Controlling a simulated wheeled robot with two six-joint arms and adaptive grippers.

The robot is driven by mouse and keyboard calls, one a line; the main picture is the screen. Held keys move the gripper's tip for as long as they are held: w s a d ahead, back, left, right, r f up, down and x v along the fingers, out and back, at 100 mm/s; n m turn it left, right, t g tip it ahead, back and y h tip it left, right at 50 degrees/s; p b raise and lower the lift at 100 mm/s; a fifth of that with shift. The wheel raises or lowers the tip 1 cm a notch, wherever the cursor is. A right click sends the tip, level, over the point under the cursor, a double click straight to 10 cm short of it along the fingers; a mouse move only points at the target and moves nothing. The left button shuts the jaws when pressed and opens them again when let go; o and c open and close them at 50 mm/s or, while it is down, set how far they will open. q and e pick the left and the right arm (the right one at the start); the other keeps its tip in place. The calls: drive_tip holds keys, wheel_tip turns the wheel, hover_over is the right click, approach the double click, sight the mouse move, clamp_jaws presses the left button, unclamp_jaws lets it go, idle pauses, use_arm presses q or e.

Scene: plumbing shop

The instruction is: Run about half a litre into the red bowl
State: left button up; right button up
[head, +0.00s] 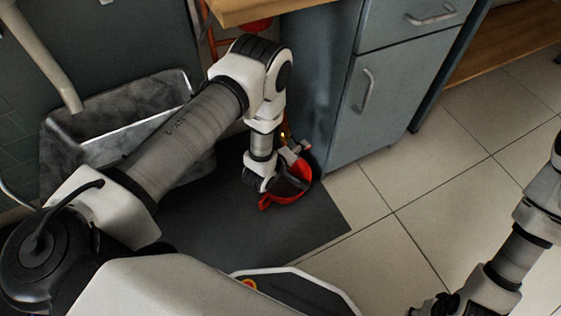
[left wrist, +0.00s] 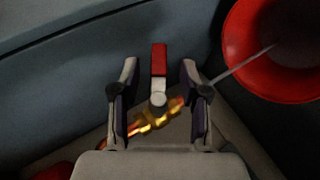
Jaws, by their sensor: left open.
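The red bowl (head: 306,167) is low beside the grey cabinet, partly hidden by my left gripper. In the left wrist view its red rim (left wrist: 238,52) is at the upper right, with a dark inside. A brass valve (left wrist: 148,121) has a lever with a red end (left wrist: 159,57). My left gripper (left wrist: 159,66) is open, its fingers on either side of the lever, apart from it in the picture. A thin pale line, looking like a water stream (left wrist: 241,67), runs from by the right finger into the bowl. The water level is unclear. My right gripper (head: 437,306) is at the bottom edge, partly cut off.
A grey cabinet (head: 333,130) with drawer handles stands right of the bowl. A metal sink (head: 75,140) is at the left. A wooden top (head: 262,8) overhangs above. A dark mat (head: 215,235) covers the floor; tiles (head: 400,205) to the right are clear.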

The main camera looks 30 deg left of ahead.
use_arm(q)
drive_tip(key=s+a, duration=0.2)
drive_tip(key=s, duration=1)
drive_tip(key=shift+s+a+r, duration=0.15)
drive_tip(key=shift+a+r, duration=0.05)
drive_tip(key=shift+a, duration=0.1)
idle(6.5)
